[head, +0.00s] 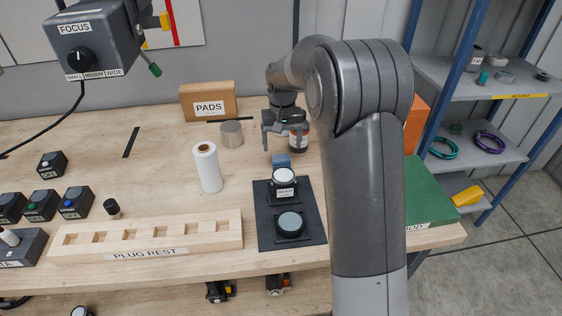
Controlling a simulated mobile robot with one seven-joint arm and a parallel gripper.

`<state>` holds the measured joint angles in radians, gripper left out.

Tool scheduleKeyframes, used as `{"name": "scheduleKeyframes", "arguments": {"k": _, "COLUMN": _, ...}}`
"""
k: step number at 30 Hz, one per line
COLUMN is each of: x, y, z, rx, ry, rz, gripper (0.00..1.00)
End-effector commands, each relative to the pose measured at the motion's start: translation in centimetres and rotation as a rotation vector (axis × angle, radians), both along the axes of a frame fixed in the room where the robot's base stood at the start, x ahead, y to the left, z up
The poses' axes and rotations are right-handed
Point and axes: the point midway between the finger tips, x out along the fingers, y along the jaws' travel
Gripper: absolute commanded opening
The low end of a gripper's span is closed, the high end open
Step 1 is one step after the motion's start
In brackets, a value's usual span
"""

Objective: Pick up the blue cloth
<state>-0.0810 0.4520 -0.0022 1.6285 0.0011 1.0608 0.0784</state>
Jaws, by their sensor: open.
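A small blue item (281,161), which looks like the blue cloth, lies on the wooden bench just behind the black mat with the round buttons. It is too small to make out folds. My gripper (283,147) is open, pointing down, with its fingers spread to the left and right. In the picture it sits just above and behind the blue item. I cannot tell the exact height gap, and nothing shows between the fingers.
A PADS box (208,101) is behind.

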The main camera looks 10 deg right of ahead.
Motion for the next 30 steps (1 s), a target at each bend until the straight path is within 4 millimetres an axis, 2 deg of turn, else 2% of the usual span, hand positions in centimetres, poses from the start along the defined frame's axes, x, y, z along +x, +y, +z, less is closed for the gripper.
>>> {"name": "scheduleKeyframes", "arguments": {"k": 12, "x": -0.1, "y": 0.3, "z": -5.1, "rx": 0.000, "ry": 0.002, "rz": 0.000, "gripper": 0.80}}
{"name": "scheduleKeyframes", "arguments": {"k": 20, "x": -0.1, "y": 0.3, "z": -5.3, "rx": 0.000, "ry": 0.001, "rz": 0.000, "gripper": 0.80}}
{"name": "scheduleKeyframes", "arguments": {"k": 30, "x": -0.1, "y": 0.3, "z": -5.3, "rx": 0.000, "ry": 0.000, "rz": 0.000, "gripper": 0.53}}
